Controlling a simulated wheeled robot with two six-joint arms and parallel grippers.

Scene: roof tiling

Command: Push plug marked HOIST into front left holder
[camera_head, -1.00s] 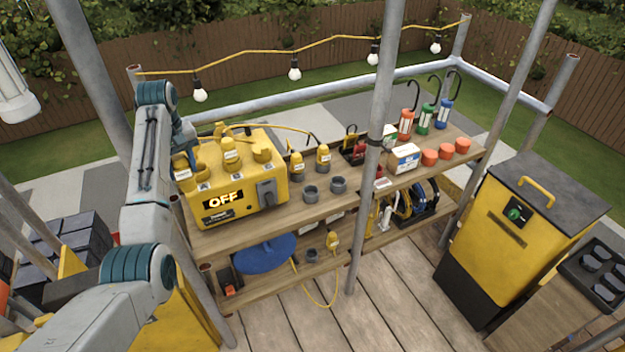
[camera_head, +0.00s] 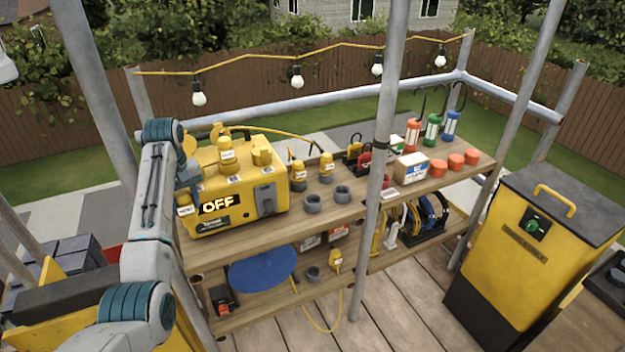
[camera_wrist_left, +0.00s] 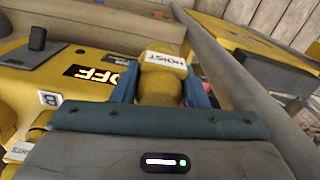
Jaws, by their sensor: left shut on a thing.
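In the left wrist view, my left gripper (camera_wrist_left: 161,90) is shut on the yellow plug with a white HOIST label (camera_wrist_left: 165,62). In the head view, this gripper (camera_head: 188,174) is at the left end of the yellow power box (camera_head: 236,207), partly hidden by my arm. Four grey ring holders stand on the upper shelf right of the box. The front left holder (camera_head: 312,203) and front right holder (camera_head: 342,195) are empty. The back left holder (camera_head: 298,185) and back right holder (camera_head: 326,177) carry yellow plugs. My right gripper is not in view.
The power box display reads OFF. A steel pole (camera_head: 378,170) stands before the wooden shelf (camera_head: 270,231), right of the holders. Orange cups (camera_head: 455,162) and colored lanterns (camera_head: 432,128) are farther right. A yellow cabinet (camera_head: 525,240) stands at right.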

